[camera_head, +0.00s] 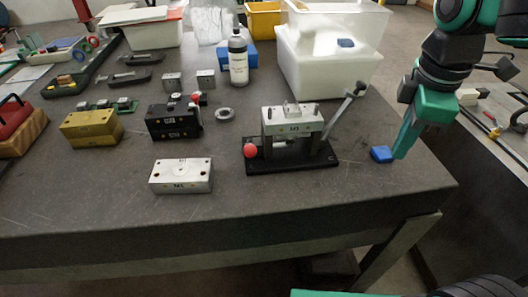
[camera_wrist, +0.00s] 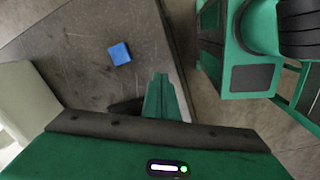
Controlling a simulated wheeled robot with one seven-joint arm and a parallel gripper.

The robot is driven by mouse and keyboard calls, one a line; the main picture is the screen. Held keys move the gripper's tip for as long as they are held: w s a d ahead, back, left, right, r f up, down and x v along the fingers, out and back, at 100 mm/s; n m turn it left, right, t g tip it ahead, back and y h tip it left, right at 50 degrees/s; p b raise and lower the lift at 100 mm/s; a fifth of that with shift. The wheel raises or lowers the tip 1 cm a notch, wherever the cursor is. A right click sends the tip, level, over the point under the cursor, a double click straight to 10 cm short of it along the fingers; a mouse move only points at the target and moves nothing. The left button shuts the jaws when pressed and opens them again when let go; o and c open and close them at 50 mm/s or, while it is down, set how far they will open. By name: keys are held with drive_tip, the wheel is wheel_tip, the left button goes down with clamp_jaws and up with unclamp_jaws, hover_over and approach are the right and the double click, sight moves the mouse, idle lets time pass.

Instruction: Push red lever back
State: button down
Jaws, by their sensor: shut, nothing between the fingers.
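A fixture with a black base (camera_head: 292,158) and a grey block labelled on its front (camera_head: 291,121) stands on the table. A red ball knob (camera_head: 250,150) sits at its front left. A grey lever with a dark knob (camera_head: 346,103) slants up at its right. A smaller red knob (camera_head: 196,97) shows by a black mould block (camera_head: 173,121). My gripper (camera_head: 400,156) points down at the table's right side, right of the fixture and apart from it. Its green fingers are together and empty in the wrist view (camera_wrist: 161,78). The fixture is not recognisable in the wrist view.
A small blue block (camera_head: 381,154) lies just left of my fingertips; it also shows in the wrist view (camera_wrist: 120,54). A white bin (camera_head: 326,78) stands behind the fixture. A silver mould block (camera_head: 181,176) lies front left. The table's front right is clear.

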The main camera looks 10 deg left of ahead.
drive_tip(key=s+a+r+n, duration=0.1)
drive_tip(key=a+r+n, duration=0.1)
drive_tip(key=a+n, duration=0.5)
drive_tip(key=s+a+r+n, duration=0.1)
drive_tip(key=a+r+n, duration=0.1)
drive_tip(key=a+n, duration=0.5)
drive_tip(key=n+y, duration=0.2)
drive_tip(key=n, duration=0.6)
approach(249, 149)
drive_tip(key=s+f, duration=0.2)
drive_tip(key=s, duration=0.4)
drive_tip(key=shift+s+d+t, duration=0.15)
drive_tip(key=shift+s+t, duration=0.05)
drive_tip(key=shift+t, duration=0.2)
drive_tip(key=w+a+f, duration=0.1)
drive_tip(key=w+f, duration=0.4)
drive_tip(key=f, duration=0.2)
drive_tip(key=shift+w+f, duration=0.15)
drive_tip(key=shift+f, duration=0.25)
drive_tip(key=shift+a+r, duration=0.1)
